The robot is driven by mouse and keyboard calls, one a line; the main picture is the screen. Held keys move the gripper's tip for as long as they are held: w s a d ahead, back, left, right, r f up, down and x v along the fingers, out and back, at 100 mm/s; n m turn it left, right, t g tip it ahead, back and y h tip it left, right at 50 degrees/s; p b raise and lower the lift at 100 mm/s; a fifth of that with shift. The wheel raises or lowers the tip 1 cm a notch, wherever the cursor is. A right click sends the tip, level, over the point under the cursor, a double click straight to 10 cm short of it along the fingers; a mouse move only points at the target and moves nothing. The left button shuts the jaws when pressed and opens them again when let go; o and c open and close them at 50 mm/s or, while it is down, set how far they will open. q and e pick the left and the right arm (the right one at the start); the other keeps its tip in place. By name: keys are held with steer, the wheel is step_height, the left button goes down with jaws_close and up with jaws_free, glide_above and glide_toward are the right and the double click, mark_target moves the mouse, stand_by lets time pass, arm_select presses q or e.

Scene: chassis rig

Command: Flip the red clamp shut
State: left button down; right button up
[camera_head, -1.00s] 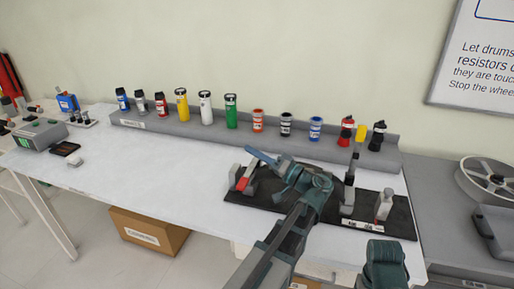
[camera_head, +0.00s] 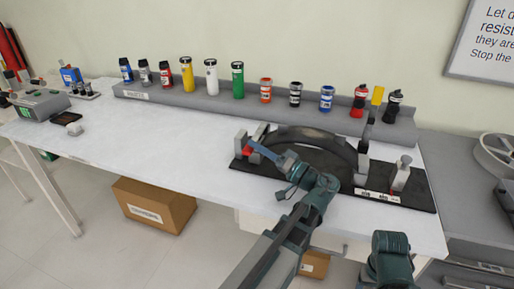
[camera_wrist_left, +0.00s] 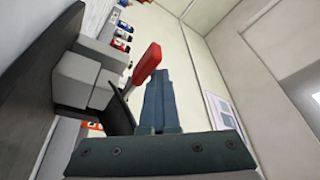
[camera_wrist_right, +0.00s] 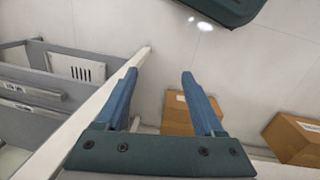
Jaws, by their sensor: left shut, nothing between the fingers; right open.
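The red clamp handle (camera_head: 249,151) is at the left end of a dark fixture plate (camera_head: 420,192), beside a grey block (camera_head: 240,141). In the left wrist view the red handle (camera_wrist_left: 147,62) sticks up at a tilt from grey clamp blocks (camera_wrist_left: 83,80). My left gripper (camera_head: 254,144) is shut and empty. Its blue fingertips (camera_wrist_left: 157,76) are close beside the handle; I cannot tell whether they touch. My right gripper (camera_wrist_right: 158,85) is open and empty above the floor. In the head view only part of the right arm shows, at the bottom.
A black arch (camera_head: 320,147) stands on the plate, with another clamp (camera_head: 401,174) at its right. Several cans and bottles line the grey rear shelf (camera_head: 205,100). The table's left half (camera_head: 150,135) is mostly clear. A cardboard box (camera_head: 152,205) is on the floor.

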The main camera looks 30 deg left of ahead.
arm_select(q)
steer(key=shift+s+f, duration=0.3)
steer(key=shift+f, duration=0.25)
steer(key=shift+d, duration=0.15)
steer(key=shift+d+f+b, duration=0.2)
steer(key=shift+d+b, duration=0.15)
steer(key=v, duration=0.3)
steer(key=b+v, duration=0.1)
steer(key=v, duration=0.2)
steer(key=b+v, duration=0.1)
steer(key=v, duration=0.2)
steer(key=shift+w+d+r, duration=0.25)
steer(key=shift+v, duration=0.8)
steer(key=shift+r, duration=0.2)
steer(key=shift+s, duration=0.1)
